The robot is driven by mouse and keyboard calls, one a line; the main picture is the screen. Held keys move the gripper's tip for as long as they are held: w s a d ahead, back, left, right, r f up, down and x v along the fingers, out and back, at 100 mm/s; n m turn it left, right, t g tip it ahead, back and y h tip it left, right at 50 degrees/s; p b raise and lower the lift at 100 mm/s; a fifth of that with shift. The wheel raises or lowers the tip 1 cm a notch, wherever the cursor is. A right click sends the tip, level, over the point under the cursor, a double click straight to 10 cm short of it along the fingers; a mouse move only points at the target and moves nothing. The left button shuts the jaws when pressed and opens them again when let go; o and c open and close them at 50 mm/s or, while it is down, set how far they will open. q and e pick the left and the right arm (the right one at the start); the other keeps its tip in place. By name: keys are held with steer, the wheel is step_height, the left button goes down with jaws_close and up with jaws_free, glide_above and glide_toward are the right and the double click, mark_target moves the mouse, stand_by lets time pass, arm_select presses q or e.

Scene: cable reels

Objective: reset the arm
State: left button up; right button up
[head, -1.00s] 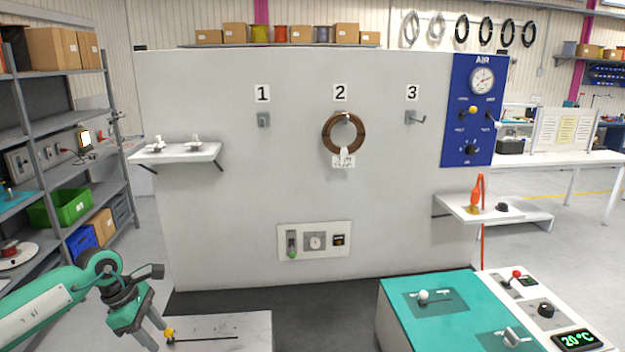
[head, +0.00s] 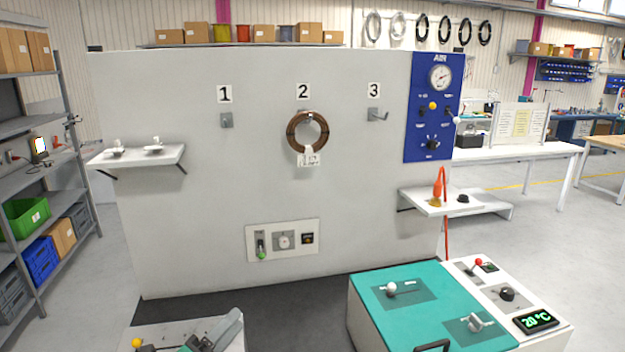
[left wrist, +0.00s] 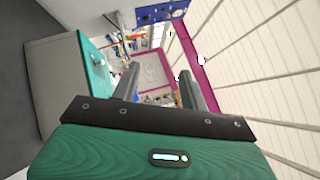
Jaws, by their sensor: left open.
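My left gripper (head: 212,338) is at the bottom edge of the head view, over the grey block at lower left. Only part of it shows there. In the left wrist view its two dark fingers (left wrist: 158,88) stand apart with nothing between them. The green gripper body fills the bottom of that view. My right gripper is in neither view. A brown cable coil (head: 290,140) with a white tag (head: 309,160) is on the wall under the number 2, well away from my left gripper.
A teal-topped unit (head: 425,318) with knobs and a 20 °C display stands at lower right. The grey block (head: 160,333) with a yellow knob is at lower left. Wall shelves (head: 165,163) stick out at both sides. Dark floor (head: 290,290) lies clear before the wall.

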arm_select(q)
steer(key=s+a+f+n+g+y, duration=0.1)
steer(key=s+a+f+n+y, duration=0.4)
steer(key=n, duration=0.5)
steer(key=s+a+f+n+g+y, duration=0.2)
steer(key=a+f+n+y, duration=0.1)
steer(key=f+n+y, duration=0.5)
steer(key=s+f+n+g+h, duration=0.1)
steer(key=s+f+n+g, duration=0.35)
steer(key=s, duration=0.65)
steer(key=s+f+n+g, duration=0.4)
steer(key=s+f+g, duration=0.2)
steer(key=s, duration=0.4)
step_height(320, 180, down, 38)
steer(key=s+g+b, duration=0.2)
steer(key=b, duration=0.4)
steer(key=s+a+f+b, duration=0.2)
steer(key=s+f+b, duration=0.2)
steer(key=s+f, duration=1.4)
step_height(320, 180, down, 5)
steer(key=shift+s+a+r+g, duration=0.1)
steer(key=shift+s+a+g, duration=0.2)
steer(key=shift+s+g, duration=0.05)
